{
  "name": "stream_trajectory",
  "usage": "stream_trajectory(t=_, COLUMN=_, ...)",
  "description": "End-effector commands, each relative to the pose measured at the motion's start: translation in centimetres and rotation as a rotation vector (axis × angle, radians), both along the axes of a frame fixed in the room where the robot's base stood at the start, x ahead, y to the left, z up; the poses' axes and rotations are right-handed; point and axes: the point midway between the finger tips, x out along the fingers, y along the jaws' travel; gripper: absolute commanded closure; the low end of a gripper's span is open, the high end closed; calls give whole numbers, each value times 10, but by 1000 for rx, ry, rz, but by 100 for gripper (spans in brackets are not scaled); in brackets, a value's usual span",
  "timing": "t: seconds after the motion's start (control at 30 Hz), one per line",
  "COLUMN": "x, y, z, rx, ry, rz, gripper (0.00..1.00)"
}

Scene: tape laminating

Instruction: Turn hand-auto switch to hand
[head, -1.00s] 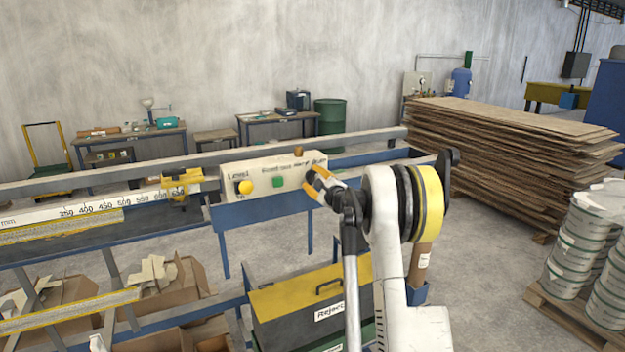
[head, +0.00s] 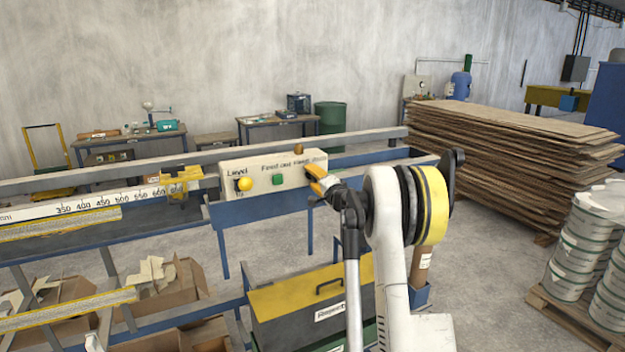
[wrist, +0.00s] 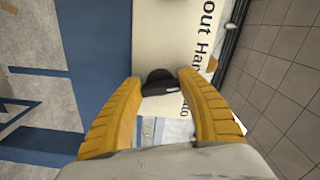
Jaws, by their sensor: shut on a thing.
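The control box (head: 258,174) is a cream panel on the blue frame in the head view. It carries a yellow knob (head: 245,184) at left and a green button (head: 278,180) in the middle. My gripper (head: 318,180) is at the panel's right end and covers the switch there. In the wrist view, the yellow fingers of my gripper (wrist: 162,84) are shut on the black hand-auto switch (wrist: 160,78), which sits on the cream panel (wrist: 165,35). Printed words reading "out" and "Han" show beside it; part of the lettering is hidden.
A blue frame with a long ruler (head: 90,206) runs to the left. A yellow-lidded bin (head: 310,295) stands below the panel. Stacked boards (head: 505,150) and white buckets (head: 590,245) are at right. Open floor lies between.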

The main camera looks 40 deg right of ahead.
Motion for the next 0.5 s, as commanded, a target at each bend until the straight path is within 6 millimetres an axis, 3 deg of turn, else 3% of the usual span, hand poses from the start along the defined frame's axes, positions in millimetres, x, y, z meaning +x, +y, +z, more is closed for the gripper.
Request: stream_trajectory(t=0.5, x=0, y=-1, z=0, rx=-281, ry=67, rz=-1, gripper=85)
